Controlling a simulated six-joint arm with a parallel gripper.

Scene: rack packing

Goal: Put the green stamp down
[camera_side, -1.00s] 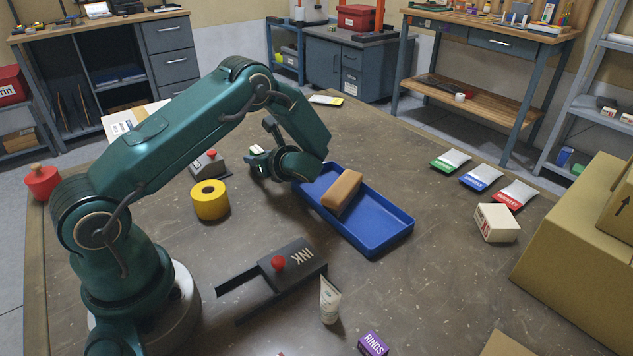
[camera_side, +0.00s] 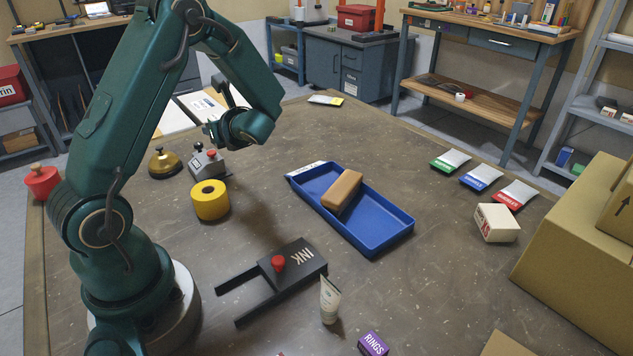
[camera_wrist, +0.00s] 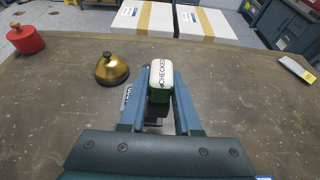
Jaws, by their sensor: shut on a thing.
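My gripper (camera_wrist: 161,98) is shut on the green stamp (camera_wrist: 161,82), a small block with a white face lettered CHECKED and green below it. In the side view my gripper (camera_side: 214,132) is raised above the table, beyond the yellow roll and left of the blue tray. The stamp cannot be made out clearly there. The underside of the stamp is hidden in the wrist view.
The blue tray (camera_side: 385,240) holds a tan block (camera_side: 342,189). A black INK piece (camera_side: 292,262) lies in front. Bare table lies between.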

